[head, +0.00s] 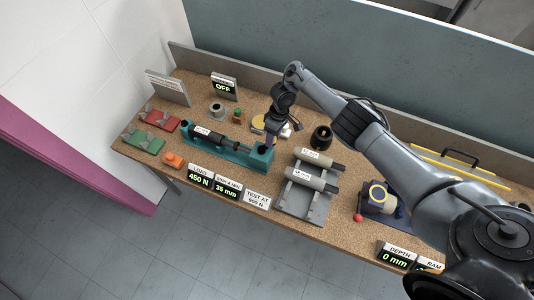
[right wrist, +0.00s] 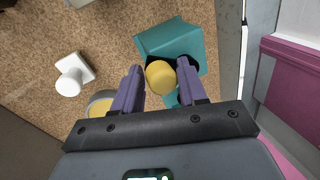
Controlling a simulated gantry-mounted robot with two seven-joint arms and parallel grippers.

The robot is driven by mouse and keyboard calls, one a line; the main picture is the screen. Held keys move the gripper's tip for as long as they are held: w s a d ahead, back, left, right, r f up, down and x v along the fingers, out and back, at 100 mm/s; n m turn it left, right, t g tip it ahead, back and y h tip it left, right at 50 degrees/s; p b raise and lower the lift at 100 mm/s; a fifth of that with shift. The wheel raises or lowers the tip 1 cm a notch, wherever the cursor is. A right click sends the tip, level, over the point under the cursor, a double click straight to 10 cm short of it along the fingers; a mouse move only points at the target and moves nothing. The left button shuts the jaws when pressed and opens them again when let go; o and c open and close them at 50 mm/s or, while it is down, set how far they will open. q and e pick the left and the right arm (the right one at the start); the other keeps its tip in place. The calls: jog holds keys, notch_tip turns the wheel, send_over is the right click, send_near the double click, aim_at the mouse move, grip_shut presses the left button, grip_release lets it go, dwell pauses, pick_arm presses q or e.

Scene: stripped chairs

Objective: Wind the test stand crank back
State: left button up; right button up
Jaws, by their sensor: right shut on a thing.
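The teal test stand (head: 230,150) lies along the middle of the bench with a dark cylinder clamped in it. In the right wrist view its teal end block (right wrist: 178,38) is close ahead. The crank's yellow knob (right wrist: 160,77) sits between the two purple fingers of my right gripper (right wrist: 160,68), which is shut on it. In the head view my right gripper (head: 271,132) is at the stand's right end and hides most of the crank. The load display (head: 199,177) reads 450 N and the display beside it (head: 227,189) reads 35 mm. My left gripper is out of view.
A grey rack (head: 301,206) with two cylinders stands just right of the stand. A black round holder (head: 321,138) is behind it. Red (head: 160,119) and green (head: 142,143) trays are at the left. A sign (head: 257,199) reading TEST AT is on the front edge.

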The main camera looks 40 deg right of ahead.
jog(key=n+b, duration=0.1)
jog(key=b, duration=0.1)
jog(key=w+n+b, duration=0.1)
jog(key=n, duration=0.1)
jog(key=shift+w+a+r+g+b, duration=0.1)
jog(key=shift+w+a+g+b, duration=0.2)
jog(key=shift+g+b, duration=0.1)
